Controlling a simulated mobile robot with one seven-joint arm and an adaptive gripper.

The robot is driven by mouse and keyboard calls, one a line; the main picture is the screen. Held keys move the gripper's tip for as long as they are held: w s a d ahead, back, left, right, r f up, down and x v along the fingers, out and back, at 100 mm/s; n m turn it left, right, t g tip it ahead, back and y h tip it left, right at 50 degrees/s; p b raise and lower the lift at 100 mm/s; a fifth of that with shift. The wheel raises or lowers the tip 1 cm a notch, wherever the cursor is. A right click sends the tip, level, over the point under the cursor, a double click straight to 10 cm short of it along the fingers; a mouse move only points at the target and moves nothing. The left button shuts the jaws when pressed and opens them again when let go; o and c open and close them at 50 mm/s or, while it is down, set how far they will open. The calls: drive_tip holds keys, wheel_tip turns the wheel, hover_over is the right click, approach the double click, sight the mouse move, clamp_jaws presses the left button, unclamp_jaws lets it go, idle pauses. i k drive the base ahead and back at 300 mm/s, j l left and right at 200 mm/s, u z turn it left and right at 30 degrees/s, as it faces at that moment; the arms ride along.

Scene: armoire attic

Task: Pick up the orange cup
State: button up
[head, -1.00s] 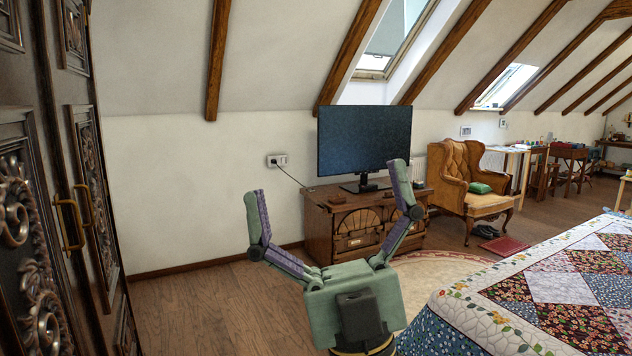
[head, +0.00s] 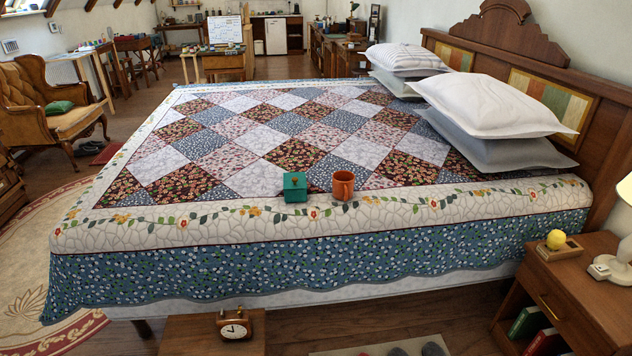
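The orange cup (head: 343,185) stands upright on the near edge of the quilted bed (head: 150,236) in the head view. A handle-like loop shows on its near side. A small teal box (head: 295,187) with a knob on top sits just left of it, with a small gap between them. A thin dark thing lies partly hidden between and behind the two. My gripper is out of the picture now.
Pillows (head: 490,105) lie at the bed's right end by the headboard. A nightstand (head: 575,285) with a lamp stands at the near right. A small wooden surface with a clock (head: 233,323) is at the bottom. An armchair (head: 45,105) stands left, beside open floor.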

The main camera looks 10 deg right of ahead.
sight(344, 188)
drive_tip(key=i+l+z, duration=0.6)
drive_tip(key=i, duration=0.15)
drive_tip(key=i+z, duration=0.35)
drive_tip(key=i+l, duration=0.05)
